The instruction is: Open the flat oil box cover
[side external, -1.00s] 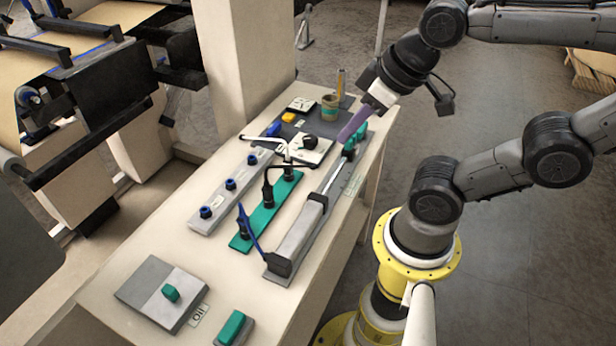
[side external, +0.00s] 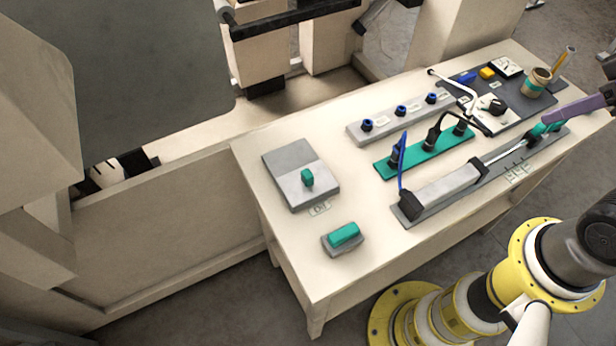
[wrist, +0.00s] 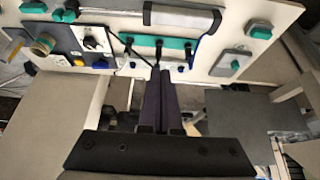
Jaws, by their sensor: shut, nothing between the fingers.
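The flat oil box (side external: 287,163) is a low grey box with a two-tone top and a green knob (side external: 307,177) on its lighter half. It lies flat and closed near the table's left end, with an Oil label (side external: 319,209) in front. It also appears at the right in the wrist view (wrist: 222,67). My gripper (side external: 546,118) has long purple fingers and is at the far right of the table, well away from the box. Its fingers (wrist: 162,72) are together and empty in the wrist view. Most of the wrist is outside the side view.
A green block on a grey base (side external: 343,235) sits in front of the box. A cylinder with a rod (side external: 447,188), a green strip (side external: 412,160) and a grey strip with blue knobs (side external: 365,133) lie between box and gripper. A cup (side external: 536,84) stands at the far right.

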